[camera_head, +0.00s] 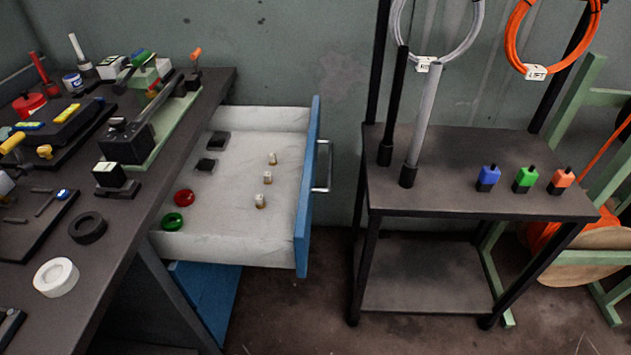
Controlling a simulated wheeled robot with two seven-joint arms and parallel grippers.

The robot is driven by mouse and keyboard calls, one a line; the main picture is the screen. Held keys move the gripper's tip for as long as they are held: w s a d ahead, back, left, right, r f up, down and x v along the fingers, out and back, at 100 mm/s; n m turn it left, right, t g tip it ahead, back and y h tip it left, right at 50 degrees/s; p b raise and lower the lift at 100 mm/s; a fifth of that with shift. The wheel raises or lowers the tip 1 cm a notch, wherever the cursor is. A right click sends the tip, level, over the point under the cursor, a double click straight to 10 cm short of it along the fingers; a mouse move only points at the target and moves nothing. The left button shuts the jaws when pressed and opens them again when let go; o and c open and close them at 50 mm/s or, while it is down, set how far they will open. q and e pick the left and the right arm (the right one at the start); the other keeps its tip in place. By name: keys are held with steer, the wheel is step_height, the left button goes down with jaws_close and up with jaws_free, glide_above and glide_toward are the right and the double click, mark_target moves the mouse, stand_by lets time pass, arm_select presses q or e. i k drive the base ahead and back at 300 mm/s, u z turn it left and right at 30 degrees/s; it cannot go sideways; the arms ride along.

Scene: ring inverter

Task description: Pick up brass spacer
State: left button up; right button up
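Three small pale pieces with brownish, brass-like sides stand in a row in the open drawer (235,240). They are a far piece (273,158), a middle piece (267,177) and a near piece (260,201). They look like the brass spacers, but they are too small to be sure. They stand apart from each other near the drawer's blue front (308,190). Neither of my grippers is in view.
A red ring (184,198), a green ring (172,222) and two black blocks (217,141) lie in the drawer's left part. The workbench (100,260) at left is cluttered. A dark cart (450,190) with upright posts and colored bottles stands right, beyond a floor gap.

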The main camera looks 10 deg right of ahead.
mark_target(259, 204)
steer(key=k, duration=1)
steer(key=z, duration=0.55)
steer(key=i, duration=1.6)
steer(key=u, duration=0.65)
steer(key=k, duration=1.3)
steer(key=u, duration=0.55)
steer(key=i, duration=1.5)
steer(key=z, duration=0.55)
